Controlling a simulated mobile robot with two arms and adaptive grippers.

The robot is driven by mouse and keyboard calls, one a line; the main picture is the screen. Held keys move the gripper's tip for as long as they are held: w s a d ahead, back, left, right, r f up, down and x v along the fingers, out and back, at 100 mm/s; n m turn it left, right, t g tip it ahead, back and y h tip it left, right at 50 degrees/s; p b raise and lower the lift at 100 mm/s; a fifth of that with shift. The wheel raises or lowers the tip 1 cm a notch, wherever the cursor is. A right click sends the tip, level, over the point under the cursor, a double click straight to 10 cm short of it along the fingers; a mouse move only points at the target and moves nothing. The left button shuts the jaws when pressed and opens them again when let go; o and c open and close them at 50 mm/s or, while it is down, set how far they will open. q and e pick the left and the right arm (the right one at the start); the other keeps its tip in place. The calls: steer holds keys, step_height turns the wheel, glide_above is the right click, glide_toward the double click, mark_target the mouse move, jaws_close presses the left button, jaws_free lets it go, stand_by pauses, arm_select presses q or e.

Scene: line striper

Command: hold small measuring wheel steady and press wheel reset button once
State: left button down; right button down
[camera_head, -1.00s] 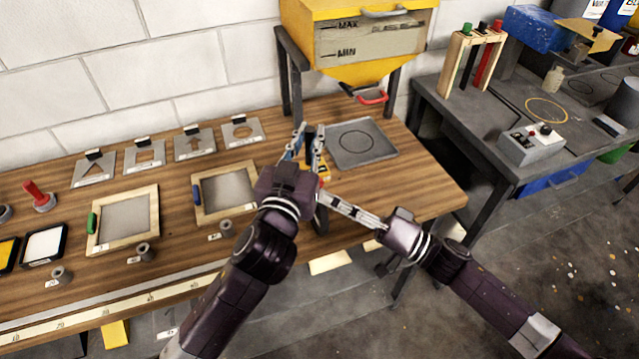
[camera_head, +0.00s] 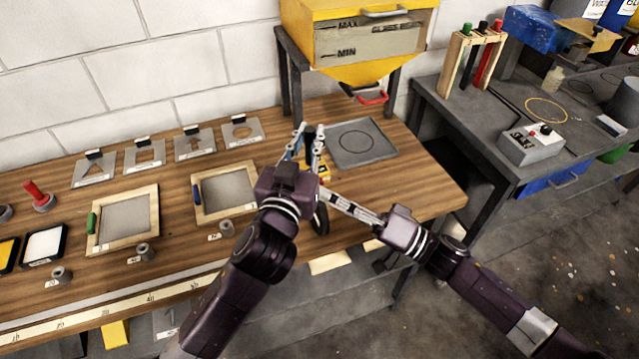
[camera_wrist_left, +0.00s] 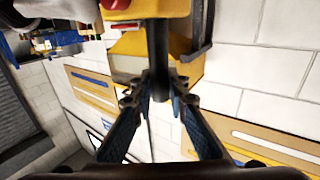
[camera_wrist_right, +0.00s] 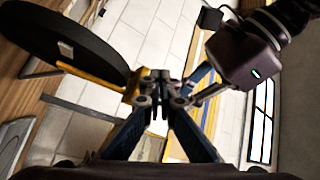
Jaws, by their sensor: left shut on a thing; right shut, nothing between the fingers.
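The small measuring wheel stands at the bench's front edge, with its dark wheel (camera_head: 321,218) and yellow body (camera_head: 325,171) partly hidden by my arms. My left gripper (camera_head: 308,132) is shut on its dark upright handle (camera_wrist_left: 158,55). In the left wrist view, a red button (camera_wrist_left: 115,4) sits on the yellow body, cut by the top edge. My right gripper (camera_head: 326,190) is shut and empty, its tips close to the yellow body. In the right wrist view, these tips (camera_wrist_right: 157,88) are beside the yellow bracket (camera_wrist_right: 105,76) and the black wheel (camera_wrist_right: 65,45); contact is unclear.
A grey plate with a circle (camera_head: 385,153) lies just right of my left gripper. A yellow hopper (camera_head: 345,72) on dark legs stands behind. Screen frames (camera_head: 155,235) and stencils (camera_head: 140,145) fill the bench's left. A grey table (camera_head: 440,110) stands right.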

steer(key=shift+w+a, duration=0.1)
steer(key=shift+w, duration=0.4)
stand_by(0.5)
steer(key=shift+s, duration=0.1)
steer(key=shift+s+d, duration=0.3)
steer(key=shift+s, duration=0.55)
steer(key=s, duration=0.1)
steer(key=s+d, duration=0.1)
steer(key=s, duration=0.2)
steer(key=shift+s+d, duration=0.25)
steer(key=shift+s, duration=0.1)
stand_by(0.4)
arm_select(q)
steer(key=c, duration=1.8)
jaws_free()
